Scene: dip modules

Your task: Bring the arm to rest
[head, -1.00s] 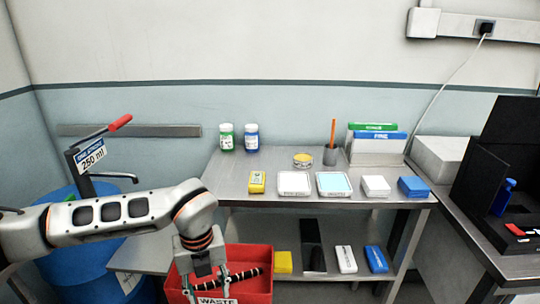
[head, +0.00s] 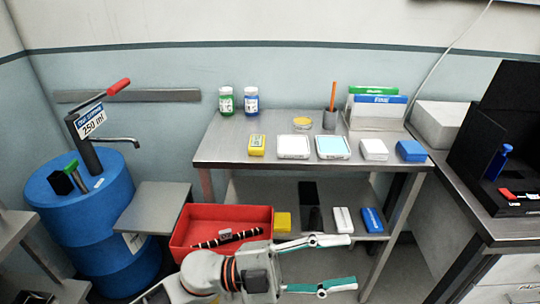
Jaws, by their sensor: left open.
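My left gripper (head: 347,262) is at the bottom of the head view. It points to the right, with its two fingers spread wide apart and nothing between them. It shows in front of the lower shelf and to the right of the red waste bin (head: 182,240). My left arm (head: 205,274) comes in from the bottom edge and overlaps the bin's front in the picture. A dark striped rod (head: 228,238) and a small grey piece lie in the bin. My right gripper is not in view.
A steel bench (head: 215,152) carries bottles, a yellow device, white and blue boxes and a pen cup. Its lower shelf (head: 262,192) holds several small boxes. A blue drum (head: 88,225) with a lever pump stands left. A counter with a black case (head: 510,130) stands right.

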